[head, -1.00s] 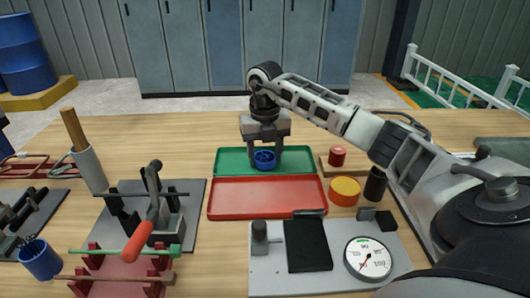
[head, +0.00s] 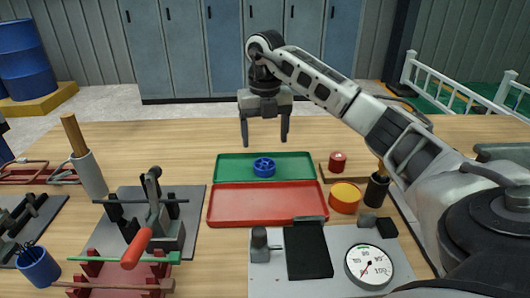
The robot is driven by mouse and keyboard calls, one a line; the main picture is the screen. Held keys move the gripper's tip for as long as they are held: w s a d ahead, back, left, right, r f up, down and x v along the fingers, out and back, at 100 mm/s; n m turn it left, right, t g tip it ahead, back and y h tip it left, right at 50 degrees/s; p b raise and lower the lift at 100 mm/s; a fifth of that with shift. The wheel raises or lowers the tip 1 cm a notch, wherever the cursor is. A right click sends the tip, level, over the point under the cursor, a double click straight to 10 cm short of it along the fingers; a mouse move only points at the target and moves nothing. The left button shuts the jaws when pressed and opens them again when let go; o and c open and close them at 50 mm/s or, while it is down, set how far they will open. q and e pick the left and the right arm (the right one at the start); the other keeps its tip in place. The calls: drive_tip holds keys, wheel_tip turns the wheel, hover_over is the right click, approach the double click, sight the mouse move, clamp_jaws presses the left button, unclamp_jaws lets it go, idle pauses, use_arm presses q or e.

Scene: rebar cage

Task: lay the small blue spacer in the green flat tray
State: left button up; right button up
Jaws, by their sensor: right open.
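The small blue spacer (head: 264,167), a short wheel-like ring, lies in the green flat tray (head: 232,168), near its middle. The green tray sits behind a red flat tray (head: 266,204) on the wooden table. My right gripper (head: 264,140) is open and empty, raised above the spacer and apart from it. My left gripper is not in view.
A small red cylinder (head: 337,161), a yellow round piece (head: 345,196) and a dark cup (head: 376,189) stand right of the trays. A dial gauge (head: 369,265) lies on a grey plate in front. A red-handled clamp fixture (head: 150,225) stands left. The table behind the green tray is clear.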

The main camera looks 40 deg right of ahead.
wheel_tip(320, 180, up, 5)
drive_tip(key=shift+f+p, duration=0.15)
drive_tip(key=shift+p, duration=0.15)
idle(0.4)
